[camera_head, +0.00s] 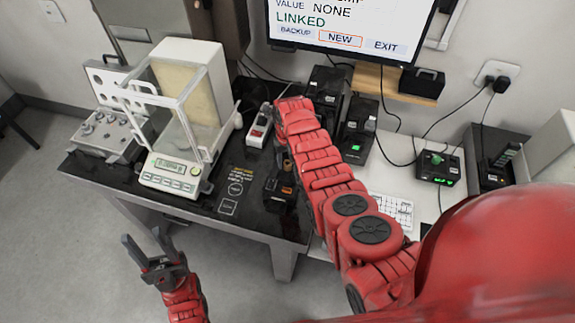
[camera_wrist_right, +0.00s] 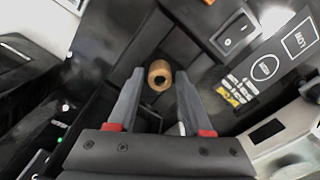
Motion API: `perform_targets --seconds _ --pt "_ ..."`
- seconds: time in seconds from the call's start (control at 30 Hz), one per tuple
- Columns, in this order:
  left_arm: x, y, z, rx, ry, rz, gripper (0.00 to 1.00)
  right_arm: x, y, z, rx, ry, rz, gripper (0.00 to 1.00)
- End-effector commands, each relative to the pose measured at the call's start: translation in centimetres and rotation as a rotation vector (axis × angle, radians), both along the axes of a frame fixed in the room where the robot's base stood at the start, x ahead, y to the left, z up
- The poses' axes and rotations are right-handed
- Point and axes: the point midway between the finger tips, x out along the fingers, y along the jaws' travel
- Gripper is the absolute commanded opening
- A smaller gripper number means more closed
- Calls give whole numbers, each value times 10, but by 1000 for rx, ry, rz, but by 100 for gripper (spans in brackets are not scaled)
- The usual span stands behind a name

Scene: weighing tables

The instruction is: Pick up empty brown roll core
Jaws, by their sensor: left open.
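The brown roll core (camera_wrist_right: 160,66) shows in the right wrist view as a small tan tube with a dark hole, seen end-on in a dark recess. My right gripper (camera_wrist_right: 159,74) is open, one finger on each side of the core in the picture, with a gap at each side. I cannot tell whether the fingertips are level with the core or above it. In the head view my red right arm covers most of that area. My left gripper (camera_head: 157,258) is open and empty, over the floor in front of the dark table.
A balance with a glass draft shield (camera_head: 175,170) and a grey weight case (camera_head: 105,135) stand on the dark table (camera_head: 225,210). A monitor (camera_head: 345,25) hangs above. A keyboard (camera_head: 393,208) lies at the right.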

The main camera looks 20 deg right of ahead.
Motion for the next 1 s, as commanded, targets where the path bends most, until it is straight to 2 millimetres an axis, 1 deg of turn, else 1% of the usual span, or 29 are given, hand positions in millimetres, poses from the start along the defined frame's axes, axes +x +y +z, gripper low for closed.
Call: perform_targets --seconds 0.03,0.17,0.2,0.23,0.27,0.73,0.87,1.0 --pt "0 0 0 0 0 0 50 0 0 0 0 0 0 39" --pt "0 0 0 0 0 0 50 0 0 0 0 0 0 16" --pt "0 0 0 0 0 0 50 0 0 0 0 0 0 9" --pt "0 0 0 0 0 0 50 0 0 0 0 0 0 3" --pt "0 0 0 0 0 0 50 0 0 0 0 0 0 0" --pt "0 0 -2 0 0 0 50 1 0 2 0 -2 0 0" --pt "0 0 -5 0 0 0 50 2 0 6 0 -5 0 0" --pt "0 0 -12 0 0 0 50 2 0 16 0 -9 1 0"
